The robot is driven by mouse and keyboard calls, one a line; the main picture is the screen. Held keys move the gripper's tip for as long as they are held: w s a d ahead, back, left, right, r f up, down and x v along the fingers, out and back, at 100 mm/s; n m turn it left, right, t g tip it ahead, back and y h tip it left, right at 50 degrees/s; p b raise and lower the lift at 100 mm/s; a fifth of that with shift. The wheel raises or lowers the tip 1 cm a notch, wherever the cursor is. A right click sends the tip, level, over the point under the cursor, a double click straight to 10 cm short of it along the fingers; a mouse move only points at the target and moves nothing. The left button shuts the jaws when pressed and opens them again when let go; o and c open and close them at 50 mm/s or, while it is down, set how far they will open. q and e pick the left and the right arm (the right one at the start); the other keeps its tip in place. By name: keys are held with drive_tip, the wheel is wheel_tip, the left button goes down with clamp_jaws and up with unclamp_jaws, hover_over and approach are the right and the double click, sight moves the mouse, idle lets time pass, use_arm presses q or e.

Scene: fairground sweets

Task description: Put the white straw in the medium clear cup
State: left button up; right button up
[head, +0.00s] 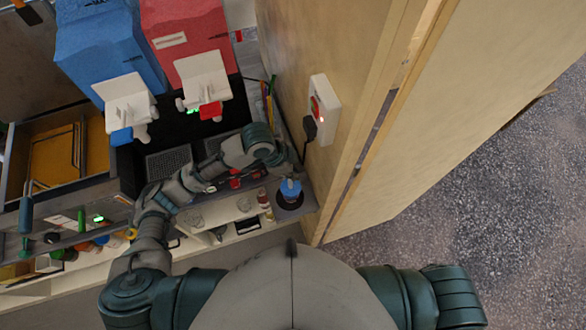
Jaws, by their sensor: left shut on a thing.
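My left arm reaches up from the lower left and bends right over the counter. Its gripper (284,168) is small in the head view, just above a blue item (290,188) on a dark round base. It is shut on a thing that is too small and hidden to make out. I cannot pick out the white straw for certain. Small clear cups (194,217) stand on the pale front shelf, to the left of the gripper. Another clear cup (243,204) is nearer to it. Which one is medium I cannot tell. My right gripper is out of the picture.
A blue slush machine (105,45) and a red one (188,30) stand at the back. Thin coloured sticks (268,95) stand beside the wooden wall panel (310,40). A socket box (324,108) with a black plug juts from the panel. Bottles (263,198) stand close to the gripper.

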use_arm(q)
drive_tip(key=shift+f, duration=0.4)
drive_tip(key=o, duration=1.2)
drive_tip(key=shift+o, duration=0.2)
wheel_tip(320, 180, up, 5)
drive_tip(key=p, duration=0.6)
drive_tip(key=shift+r, duration=0.1)
drive_tip(key=shift+r+p, duration=0.3)
drive_tip(key=shift+r, duration=0.6)
